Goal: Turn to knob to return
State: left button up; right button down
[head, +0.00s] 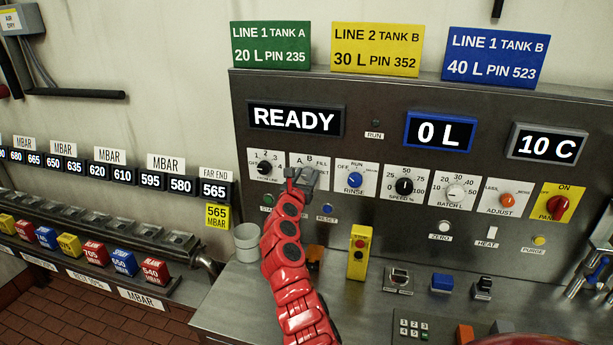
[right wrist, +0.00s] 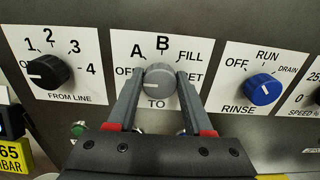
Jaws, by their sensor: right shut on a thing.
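The grey TO knob (right wrist: 161,84) sits on a white label plate marked A, B and FILL, with OFF and RET partly covered by my fingers. My right gripper (right wrist: 160,88) has one finger on each side of the knob and is shut on it. A pale mark on the knob seems to point left, towards OFF. In the head view my red right arm reaches up to the panel, and the right gripper (head: 302,178) hides most of the knob there. My left gripper is not in view.
The black FROM LINE knob (right wrist: 48,72) is left of the TO knob; the blue RINSE knob (right wrist: 262,90) is right. The displays read READY (head: 296,119), 0 L (head: 438,133) and 10 C (head: 546,145). A yellow button box (head: 358,252) stands on the counter near my arm.

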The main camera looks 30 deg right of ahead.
jog(key=m+b, duration=0.1)
jog(key=m, duration=0.2)
jog(key=shift+f+m+b, duration=0.1)
jog(key=shift+m+b, duration=0.25)
jog(key=shift+m, duration=0.05)
jog(key=m+b, duration=0.1)
jog(key=m, duration=0.1)
jog(key=shift+s+m, duration=0.1)
jog(key=shift+m, duration=0.3)
jog(key=m+b, duration=0.4)
jog(key=m, duration=0.1)
jog(key=shift+d+f+b, duration=0.15)
jog(key=shift+f+b, duration=0.15)
jog(key=shift+b, duration=0.1)
jog(key=m+b, duration=1.5)
jog(key=shift+f+b, duration=0.3)
jog(key=m+b, duration=0.3)
jog(key=m, duration=0.1)
jog(key=shift+r, duration=0.1)
jog(key=m+b, duration=0.2)
jog(key=m, duration=0.3)
